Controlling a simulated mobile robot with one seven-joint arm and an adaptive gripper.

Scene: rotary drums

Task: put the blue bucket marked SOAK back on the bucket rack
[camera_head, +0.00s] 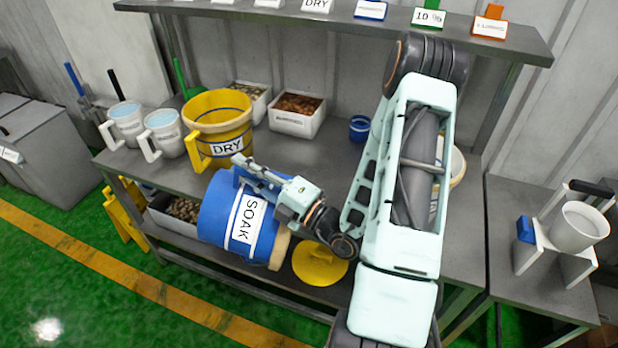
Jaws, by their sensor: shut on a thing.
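The blue bucket marked SOAK (218,215) is held tipped on its side in front of the grey bench. Its white label is turned, with the letters running along the tilt, and a cream-coloured part shows at its lower right end. My gripper (255,180) is shut on the bucket at its upper side; the exact contact is hard to see. A yellow bucket marked DRY (218,112) stands upright on the bench (300,150) just behind. I cannot tell which structure is the bucket rack. My arm hides part of the bench's right side.
Two white jugs (165,132) stand left of the yellow bucket. White bins (297,122) and a small blue cup (359,128) are behind. A yellow round lid (320,262) lies below right of the bucket. A side table (510,210) carries a white stand with a cup.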

